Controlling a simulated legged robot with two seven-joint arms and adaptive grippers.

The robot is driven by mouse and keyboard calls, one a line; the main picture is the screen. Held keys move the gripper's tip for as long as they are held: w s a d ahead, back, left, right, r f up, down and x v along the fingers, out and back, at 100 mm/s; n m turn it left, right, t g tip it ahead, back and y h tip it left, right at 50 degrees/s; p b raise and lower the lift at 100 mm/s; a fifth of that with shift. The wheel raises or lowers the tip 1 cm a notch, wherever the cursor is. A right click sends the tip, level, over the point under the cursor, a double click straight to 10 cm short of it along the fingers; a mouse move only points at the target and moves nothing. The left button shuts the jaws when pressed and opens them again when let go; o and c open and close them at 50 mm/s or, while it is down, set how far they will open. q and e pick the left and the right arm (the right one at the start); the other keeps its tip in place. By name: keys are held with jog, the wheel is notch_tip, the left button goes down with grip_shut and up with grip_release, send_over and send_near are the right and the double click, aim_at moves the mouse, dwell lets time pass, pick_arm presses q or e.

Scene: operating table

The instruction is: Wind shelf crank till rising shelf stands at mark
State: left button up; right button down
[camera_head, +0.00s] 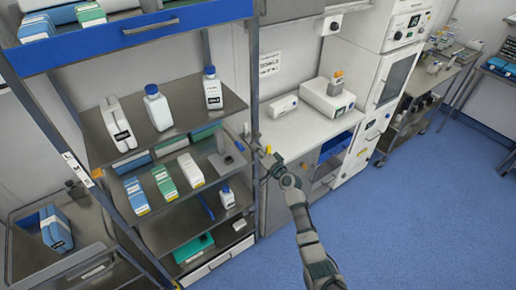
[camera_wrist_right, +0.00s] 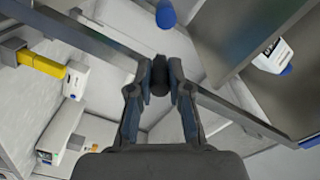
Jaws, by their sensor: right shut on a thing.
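My right gripper (camera_head: 268,160) is at the right front post of the shelf rack, at the height of the middle shelves. In the right wrist view its two fingers (camera_wrist_right: 160,80) are closed on a dark round knob (camera_wrist_right: 160,68), which I take to be the crank's handle. The rest of the crank is mostly hidden by the gripper. The rack has an upper grey shelf (camera_head: 185,138) with white bottles and a lower shelf (camera_head: 175,215) with cartons. I cannot tell which shelf rises. A white-and-orange label (camera_head: 97,173) is on the left post; I cannot tell whether it is the mark.
A blue-edged top shelf (camera_head: 130,37) holds boxes. A grey cart (camera_head: 30,255) with a blue pack stands at left. A white counter (camera_head: 300,130) with devices is right of the rack. The blue floor (camera_head: 420,210) is clear at right.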

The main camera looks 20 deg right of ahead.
jog(key=shift+r+m+p, duration=0.45)
jog(key=shift+r+m, duration=0.2)
jog(key=shift+m, duration=0.25)
jog(key=shift+r+m+p, duration=0.35)
jog(key=shift+m+p, duration=0.1)
jog(key=shift+m, duration=0.35)
jog(key=c, duration=1.1)
grip_release()
jog(key=shift+f, duration=0.1)
jog(key=shift+s+d+f, duration=0.1)
jog(key=shift+s, duration=0.05)
jog(key=v, duration=1.1)
jog(key=shift+s+d, duration=0.15)
jog(key=shift+s, duration=0.2)
